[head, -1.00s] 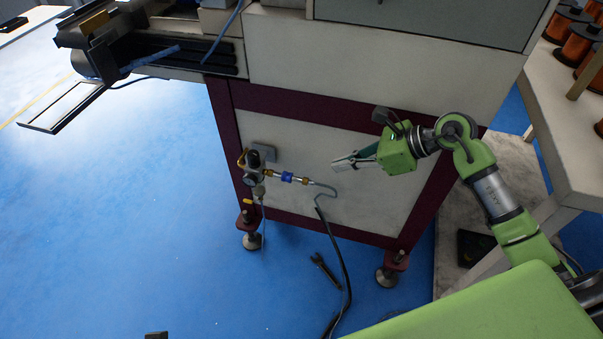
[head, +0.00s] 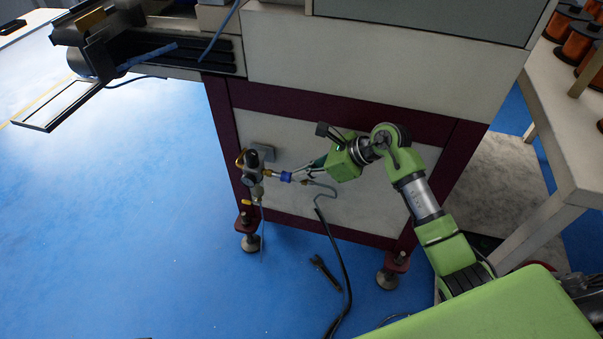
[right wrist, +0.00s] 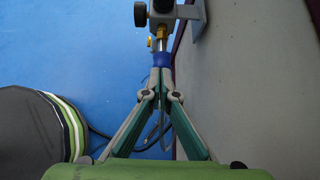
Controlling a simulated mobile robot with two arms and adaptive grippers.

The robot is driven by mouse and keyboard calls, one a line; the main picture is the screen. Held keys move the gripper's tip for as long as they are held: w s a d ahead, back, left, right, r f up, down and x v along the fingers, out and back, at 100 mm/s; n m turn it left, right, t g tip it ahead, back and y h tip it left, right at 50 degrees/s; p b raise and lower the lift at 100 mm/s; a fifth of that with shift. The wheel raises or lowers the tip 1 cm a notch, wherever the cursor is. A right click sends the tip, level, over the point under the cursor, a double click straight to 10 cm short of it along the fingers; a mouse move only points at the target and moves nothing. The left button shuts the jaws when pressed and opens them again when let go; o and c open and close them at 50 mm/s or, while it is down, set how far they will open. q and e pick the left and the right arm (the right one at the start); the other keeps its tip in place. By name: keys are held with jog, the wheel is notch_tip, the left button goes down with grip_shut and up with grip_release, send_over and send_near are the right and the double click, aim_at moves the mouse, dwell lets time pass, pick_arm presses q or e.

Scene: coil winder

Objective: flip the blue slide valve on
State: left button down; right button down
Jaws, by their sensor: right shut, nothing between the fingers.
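The blue slide valve (head: 286,177) is a small blue sleeve on the brass-ended air line at the machine's lower panel. It also shows in the right wrist view (right wrist: 162,59), just beyond my fingertips. My right gripper (head: 301,173) reaches in from the right, along the panel. In the right wrist view its fingers (right wrist: 162,82) come together at the tips, shut and empty, right at the near end of the blue sleeve. I cannot tell whether they touch it. The fingers hide part of the line behind the valve. My left gripper is not in view.
A regulator with a gauge (head: 251,178) sits left of the valve. A grey hose (head: 325,190) bends down from the line to a black cable (head: 340,255). A dark tool (head: 325,270) lies on the blue floor. A white table with copper spools (head: 575,45) stands at right.

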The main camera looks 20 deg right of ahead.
aim_at(286, 177)
jog(key=shift+w+a, duration=0.15)
jog(key=shift+w+a, duration=0.55)
jog(key=shift+a, duration=0.3)
